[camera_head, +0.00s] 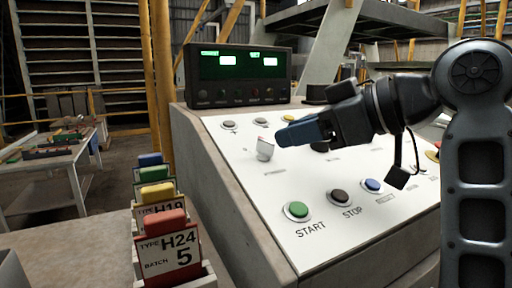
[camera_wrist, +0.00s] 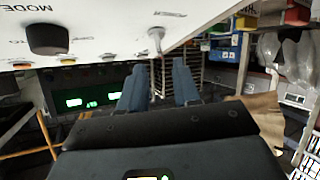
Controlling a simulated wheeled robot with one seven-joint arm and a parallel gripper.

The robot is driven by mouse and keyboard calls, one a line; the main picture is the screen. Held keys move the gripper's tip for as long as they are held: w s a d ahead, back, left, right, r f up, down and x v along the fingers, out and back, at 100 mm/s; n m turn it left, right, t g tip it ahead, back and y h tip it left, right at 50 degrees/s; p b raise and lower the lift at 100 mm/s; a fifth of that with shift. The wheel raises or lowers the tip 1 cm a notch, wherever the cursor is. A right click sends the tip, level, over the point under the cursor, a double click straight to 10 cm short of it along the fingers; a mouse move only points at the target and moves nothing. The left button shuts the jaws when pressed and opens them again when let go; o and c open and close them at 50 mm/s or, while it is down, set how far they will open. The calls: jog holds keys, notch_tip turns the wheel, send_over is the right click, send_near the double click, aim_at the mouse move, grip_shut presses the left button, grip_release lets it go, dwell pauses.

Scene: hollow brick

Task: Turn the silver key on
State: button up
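The silver key (camera_head: 265,149) stands up from the white sloped top of the control panel, at its left side. In the wrist view the silver key (camera_wrist: 156,37) sticks out from the panel face, just beyond the fingertips and roughly between them. My gripper (camera_head: 284,136) is close to the right of the key in the head view, its blue fingers pointing left. In the wrist view the two fingers of my gripper (camera_wrist: 159,66) are apart with nothing between them. I see no contact with the key.
The panel (camera_head: 320,225) carries a green START button (camera_head: 297,210), a black STOP button (camera_head: 340,197) and a blue button (camera_head: 372,185). A black knob (camera_wrist: 47,38) shows in the wrist view. A display box (camera_head: 238,75) stands behind. Labelled card holders (camera_head: 168,245) stand left of the panel.

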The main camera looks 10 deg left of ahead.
aim_at(266, 140)
jog(key=x, duration=0.6)
jog(key=shift+w+a+f, duration=0.15)
jog(key=shift+a, duration=0.15)
jog(key=shift+c, duration=0.3)
grip_shut()
